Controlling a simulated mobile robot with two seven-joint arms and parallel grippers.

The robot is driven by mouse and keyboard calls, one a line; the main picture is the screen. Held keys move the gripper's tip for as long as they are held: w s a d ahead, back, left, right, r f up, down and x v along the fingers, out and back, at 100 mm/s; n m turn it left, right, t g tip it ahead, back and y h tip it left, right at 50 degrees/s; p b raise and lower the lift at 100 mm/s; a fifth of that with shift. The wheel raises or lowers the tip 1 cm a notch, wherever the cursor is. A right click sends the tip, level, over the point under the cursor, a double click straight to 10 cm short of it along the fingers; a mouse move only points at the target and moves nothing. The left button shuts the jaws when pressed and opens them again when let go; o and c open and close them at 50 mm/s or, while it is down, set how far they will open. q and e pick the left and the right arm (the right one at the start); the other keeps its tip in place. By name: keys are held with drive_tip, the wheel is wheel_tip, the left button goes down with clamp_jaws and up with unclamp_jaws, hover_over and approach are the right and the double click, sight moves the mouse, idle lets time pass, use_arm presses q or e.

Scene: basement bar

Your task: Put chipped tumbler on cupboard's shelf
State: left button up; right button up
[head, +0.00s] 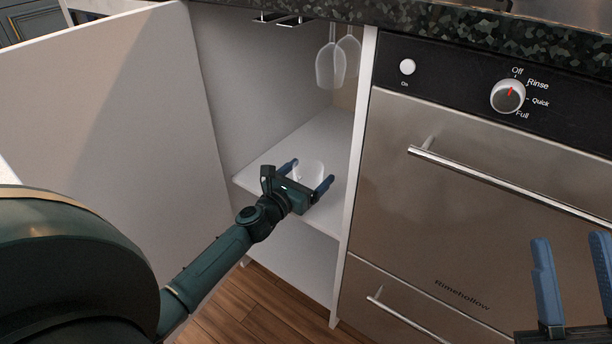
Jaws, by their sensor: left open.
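The chipped tumbler (311,169) is a pale translucent glass at the cupboard's shelf (327,136), behind my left gripper. It looks upright and seems to rest on the shelf, though its base is hidden by the gripper. The chip cannot be made out. My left gripper (308,173) is open, with a blue finger on each side of the tumbler; contact cannot be told. My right gripper (573,268) is in the bottom right corner, in front of the dishwasher, with its blue fingers apart and nothing between them.
The cupboard door (120,100) stands open at the left. Stemmed glasses (331,65) hang upside down from a rack (289,20) above the shelf. A steel dishwasher (470,220) with a bar handle stands at the right. The shelf is clear around the tumbler.

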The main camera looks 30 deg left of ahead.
use_arm(q)
drive_tip(key=shift+r, duration=0.25)
drive_tip(key=s+p, duration=0.2)
drive_tip(key=s, duration=1)
drive_tip(key=shift+a+p, duration=0.3)
drive_tip(key=shift+a, duration=0.15)
use_arm(e)
wheel_tip(320, 180, down, 4)
drive_tip(key=m+h, duration=0.3)
drive_tip(key=shift+a+r+g, duration=0.15)
drive_tip(key=shift+r+g, duration=0.1)
drive_tip(key=shift+g, duration=0.05)
use_arm(q)
drive_tip(key=shift+f, duration=0.1)
use_arm(e)
drive_tip(key=shift+r, duration=0.15)
use_arm(q)
drive_tip(key=shift+s, duration=0.1)
use_arm(e)
drive_tip(key=shift+s, duration=0.15)
